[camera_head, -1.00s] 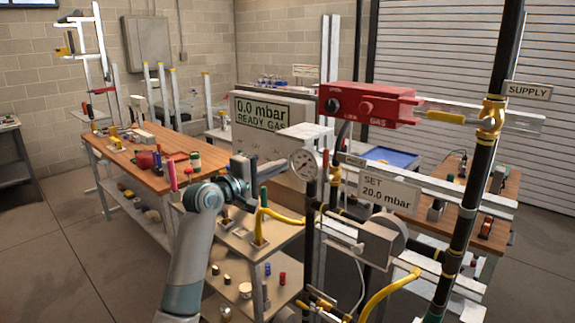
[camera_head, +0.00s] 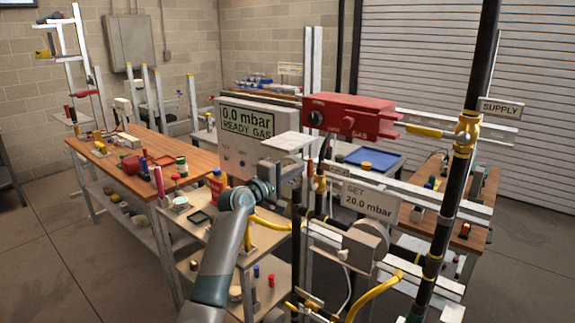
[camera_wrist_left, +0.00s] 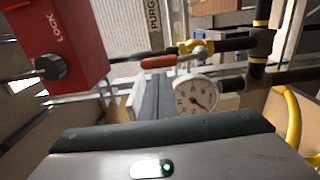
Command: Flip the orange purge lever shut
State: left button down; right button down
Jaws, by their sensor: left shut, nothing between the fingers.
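The orange purge lever (camera_wrist_left: 158,62) shows in the left wrist view, joined to a brass valve (camera_wrist_left: 195,48) below the PURGE label (camera_wrist_left: 153,15). In the head view the lever (camera_head: 325,148) stands about upright above the brass valve (camera_head: 320,184). My left gripper (camera_head: 298,168) is just left of the lever and valve. In the left wrist view its fingers (camera_wrist_left: 152,82) are together and empty, with their tips just below the lever in the picture. I cannot tell whether they touch it. My right gripper is out of view.
A round gauge (camera_wrist_left: 195,97) sits close beside the fingers. A red gas box (camera_head: 352,117) with a black LOCK knob (camera_wrist_left: 50,67) is nearby. Black pipes (camera_head: 455,190), yellow hoses (camera_head: 375,292) and the SET sign (camera_head: 369,198) crowd the right side.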

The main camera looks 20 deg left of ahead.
pick_arm(q)
jog(key=shift+d+f, duration=0.1)
jog(key=shift+s+d+m, duration=0.1)
jog(key=shift+d+m, duration=0.25)
jog(key=shift+m, duration=0.25)
dwell(0.5)
jog(key=shift+s+d+f+m+b, duration=0.45)
jog(key=shift+d+f+m, duration=0.7)
jog(key=shift+m, duration=1.75)
jog(key=shift+s+d+f+m+b, duration=0.3)
jog(key=shift+s+d+f+m, duration=0.3)
jog(key=shift+d+m, duration=1.65)
jog(key=shift+s+d+f+m+b, duration=0.4)
jog(key=shift+d+f+m, duration=0.4)
jog(key=shift+m, duration=2.75)
jog(key=shift+s+f, duration=0.1)
jog(key=shift+f, duration=0.05)
jog(key=shift+r, duration=0.2)
